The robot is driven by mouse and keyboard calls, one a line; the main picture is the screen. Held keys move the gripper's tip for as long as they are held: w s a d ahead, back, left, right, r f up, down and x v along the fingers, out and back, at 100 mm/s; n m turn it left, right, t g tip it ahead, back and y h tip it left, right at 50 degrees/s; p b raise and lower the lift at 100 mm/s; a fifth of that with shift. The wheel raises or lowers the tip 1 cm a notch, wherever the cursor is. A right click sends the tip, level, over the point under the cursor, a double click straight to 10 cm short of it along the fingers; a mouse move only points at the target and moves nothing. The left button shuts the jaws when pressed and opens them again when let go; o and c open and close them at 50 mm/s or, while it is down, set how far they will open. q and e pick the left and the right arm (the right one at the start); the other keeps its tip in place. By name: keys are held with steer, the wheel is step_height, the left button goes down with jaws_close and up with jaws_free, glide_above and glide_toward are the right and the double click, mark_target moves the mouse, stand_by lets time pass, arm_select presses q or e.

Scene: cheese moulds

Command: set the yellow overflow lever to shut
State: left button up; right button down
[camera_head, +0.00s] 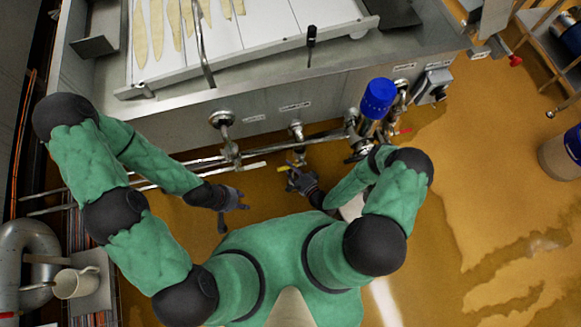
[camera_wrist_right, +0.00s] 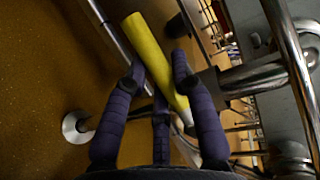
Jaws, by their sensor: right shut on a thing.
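The yellow overflow lever (camera_head: 284,167) shows as a small yellow piece at the pipe fittings below the vat's front, just left of my right gripper (camera_head: 299,178). In the right wrist view the lever (camera_wrist_right: 150,58) is a yellow bar lying slantwise between the dark fingers of my right gripper (camera_wrist_right: 160,85), which are shut on it. Its upper end sticks out beyond the fingers, and its lower end is partly hidden by them. My left gripper (camera_head: 234,207) is empty, its fingers spread apart, over the floor left of the lever.
A steel vat (camera_head: 210,110) with pale strips on a white surface stands ahead. Pipes and valves (camera_head: 222,120) run along its front. A blue-capped fitting (camera_head: 378,98) stands right of the lever. A white jug (camera_head: 78,283) is at lower left. The wet floor at right is largely open.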

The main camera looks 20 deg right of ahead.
steer(key=c, duration=1)
jaws_free()
steer(key=shift+w, duration=0.1)
steer(key=v, duration=1.2)
steer(key=shift+r, duration=0.1)
